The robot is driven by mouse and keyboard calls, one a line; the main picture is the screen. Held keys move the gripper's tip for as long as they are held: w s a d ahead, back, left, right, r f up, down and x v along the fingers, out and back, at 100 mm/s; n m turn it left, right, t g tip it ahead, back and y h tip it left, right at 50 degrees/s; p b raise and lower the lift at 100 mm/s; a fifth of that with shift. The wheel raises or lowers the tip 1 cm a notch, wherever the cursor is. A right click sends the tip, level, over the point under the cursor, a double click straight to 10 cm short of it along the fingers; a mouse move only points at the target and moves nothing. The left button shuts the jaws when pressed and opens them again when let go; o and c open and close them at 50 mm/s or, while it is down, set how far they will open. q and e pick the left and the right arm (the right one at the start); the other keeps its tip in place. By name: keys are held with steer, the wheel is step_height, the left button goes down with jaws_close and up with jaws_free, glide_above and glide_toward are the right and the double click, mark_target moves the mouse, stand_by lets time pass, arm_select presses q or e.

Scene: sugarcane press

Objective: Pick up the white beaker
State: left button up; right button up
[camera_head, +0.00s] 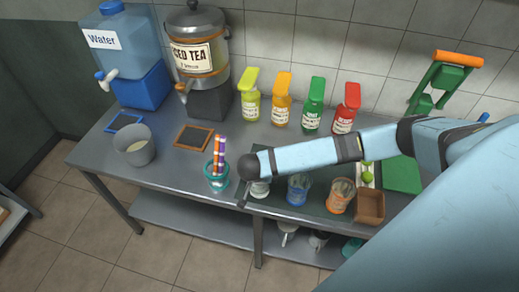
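A small white or clear beaker (260,189) stands on the metal counter, partly hidden under the end of my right arm. A grey-white bucket-like container (134,150) with pale contents stands at the left of the counter. My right gripper (242,199) is at the white beaker's left side, close to it; the wrist covers most of it. I cannot tell whether they touch or whether the fingers are apart. My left gripper is not in view.
A teal cup with straws (216,183) stands just left of the gripper. Blue (298,190) and orange (340,196) cups and a brown box (370,206) stand to the right. Several bottles (313,117) and two dispensers (197,60) stand behind.

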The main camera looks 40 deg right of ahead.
steer(key=shift+d+f, duration=0.1)
steer(key=shift+f, duration=0.15)
steer(key=c, duration=1.1)
steer(key=shift+r, duration=0.1)
